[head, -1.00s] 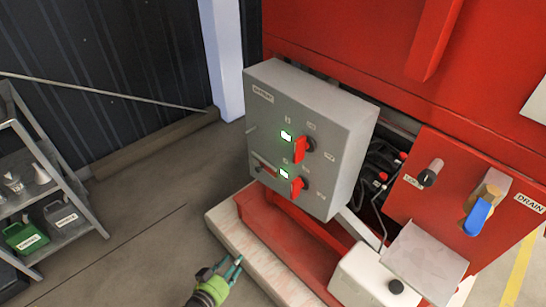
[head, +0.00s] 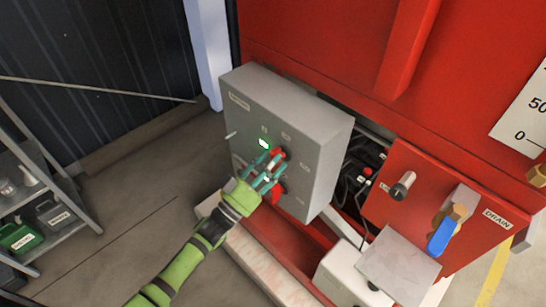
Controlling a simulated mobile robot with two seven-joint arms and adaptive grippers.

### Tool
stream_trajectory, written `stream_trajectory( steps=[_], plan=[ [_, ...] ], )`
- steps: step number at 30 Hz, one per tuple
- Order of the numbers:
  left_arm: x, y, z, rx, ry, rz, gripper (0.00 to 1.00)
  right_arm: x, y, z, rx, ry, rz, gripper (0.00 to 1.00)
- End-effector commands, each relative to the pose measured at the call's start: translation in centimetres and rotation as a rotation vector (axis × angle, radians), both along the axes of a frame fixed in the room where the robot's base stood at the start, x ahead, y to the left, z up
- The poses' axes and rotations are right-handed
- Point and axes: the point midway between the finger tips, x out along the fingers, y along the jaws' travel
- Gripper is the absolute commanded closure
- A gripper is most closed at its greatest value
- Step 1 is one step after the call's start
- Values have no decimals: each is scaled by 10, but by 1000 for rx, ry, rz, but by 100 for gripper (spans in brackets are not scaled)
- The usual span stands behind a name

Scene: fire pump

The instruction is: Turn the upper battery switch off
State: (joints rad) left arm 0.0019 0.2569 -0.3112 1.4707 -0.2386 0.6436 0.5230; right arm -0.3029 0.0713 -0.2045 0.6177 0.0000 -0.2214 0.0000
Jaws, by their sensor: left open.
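The grey battery switch box (head: 315,150) stands at the middle of the head view, with two red rotary switches on its front. The upper battery switch (head: 278,154) has a lit green lamp (head: 264,143) to its upper left. My left gripper (head: 272,165) is open, with its teal fingers in front of the box at the upper switch and partly covering it. I cannot tell whether the fingers touch the handle. The lower switch (head: 278,194) is partly hidden by the gripper, as is its lamp. My right gripper is not in view.
A red panel with a black knob (head: 403,186) and a blue-handled drain valve (head: 442,232) is at the right. A white container (head: 345,277) stands below the box. A shelf (head: 60,185) with cans is at the left, with open floor between.

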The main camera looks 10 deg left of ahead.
Motion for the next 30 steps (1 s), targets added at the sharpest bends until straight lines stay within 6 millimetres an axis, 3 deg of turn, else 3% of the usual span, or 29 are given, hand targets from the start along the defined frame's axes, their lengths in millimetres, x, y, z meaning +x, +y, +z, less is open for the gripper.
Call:
stream_trajectory(
  steps=[10,11,14,15,30],
  plan=[
    [5,-4,2,1,2,0,54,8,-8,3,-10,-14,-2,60],
    [5,-4,2,1,2,0,58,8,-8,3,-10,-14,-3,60],
    [5,-4,2,1,2,0,98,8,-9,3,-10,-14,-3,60],
    [5,-4,2,1,2,0,100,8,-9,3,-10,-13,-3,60],
    [5,-4,0,67,-43,-1,100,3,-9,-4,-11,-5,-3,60]
  ],
)
